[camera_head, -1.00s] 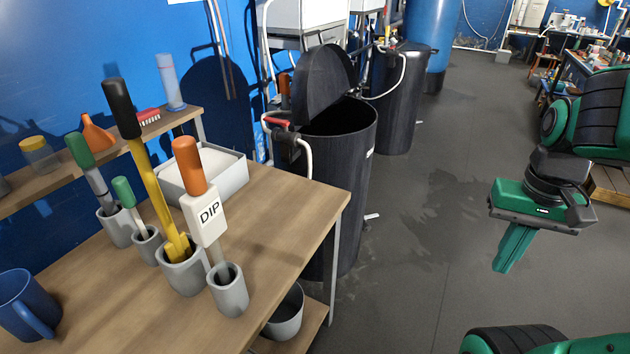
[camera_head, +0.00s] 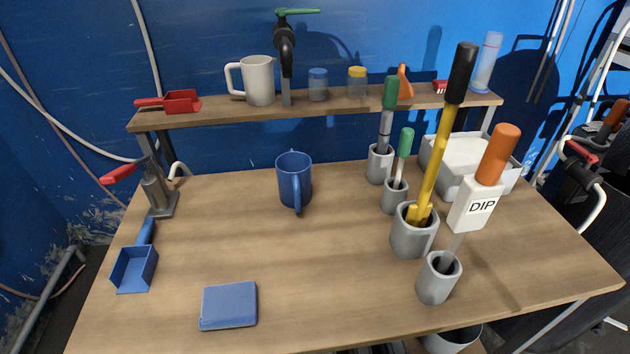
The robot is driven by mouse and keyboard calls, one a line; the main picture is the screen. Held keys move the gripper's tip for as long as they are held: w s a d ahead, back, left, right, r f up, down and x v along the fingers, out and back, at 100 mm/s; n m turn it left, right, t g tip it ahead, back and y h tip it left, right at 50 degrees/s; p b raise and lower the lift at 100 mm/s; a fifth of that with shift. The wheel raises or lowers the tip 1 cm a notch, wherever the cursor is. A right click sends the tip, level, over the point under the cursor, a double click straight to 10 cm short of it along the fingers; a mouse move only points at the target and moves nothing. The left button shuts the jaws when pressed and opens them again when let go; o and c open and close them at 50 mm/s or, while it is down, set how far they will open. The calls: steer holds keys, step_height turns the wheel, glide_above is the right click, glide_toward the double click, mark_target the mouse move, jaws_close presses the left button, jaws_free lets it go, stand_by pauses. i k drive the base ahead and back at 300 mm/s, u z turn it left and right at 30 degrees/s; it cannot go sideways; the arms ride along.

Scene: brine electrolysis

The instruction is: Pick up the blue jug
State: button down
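The blue jug (camera_head: 294,180) stands upright on the wooden table (camera_head: 330,270), a little left of the middle and toward the back. Its handle faces the camera. Nothing touches it, and the table around it is bare. My gripper does not show in the current view.
A blue block (camera_head: 229,305) and blue scoop (camera_head: 136,266) lie in front and left. A shelf (camera_head: 330,110) behind carries a white jug (camera_head: 257,80) and a black tap (camera_head: 285,55). A white tray (camera_head: 470,165) sits back right.

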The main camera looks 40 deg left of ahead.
mark_target(293, 167)
steer(key=u, duration=1.45)
steer(key=k, duration=0.55)
steer(key=u, duration=0.25)
steer(key=i, duration=0.55)
